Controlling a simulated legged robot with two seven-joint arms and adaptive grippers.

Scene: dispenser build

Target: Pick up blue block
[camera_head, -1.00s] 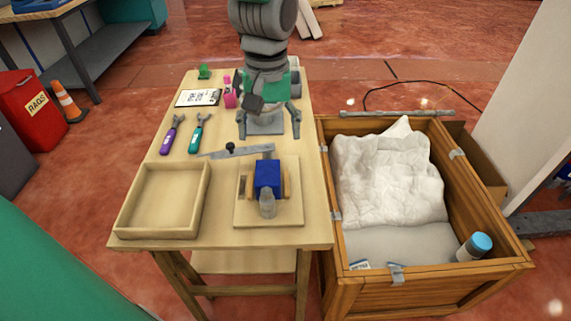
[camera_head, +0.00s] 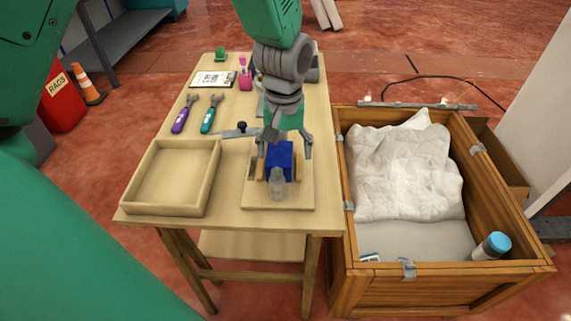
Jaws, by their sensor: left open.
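The blue block (camera_head: 279,162) sits on a light wooden board (camera_head: 300,198) near the front of the wooden table. Small wooden pieces stand at its sides, and a clear grey bottle-like piece (camera_head: 278,187) stands in front of it. My left gripper (camera_head: 284,156) is open and points down over the block. One finger shows on each side of the block's upper part. I cannot tell whether the fingers touch it. My right gripper is not in view.
An empty wooden tray (camera_head: 212,190) lies left of the board. A wooden crate (camera_head: 450,272) with white cloth stands right of the table.

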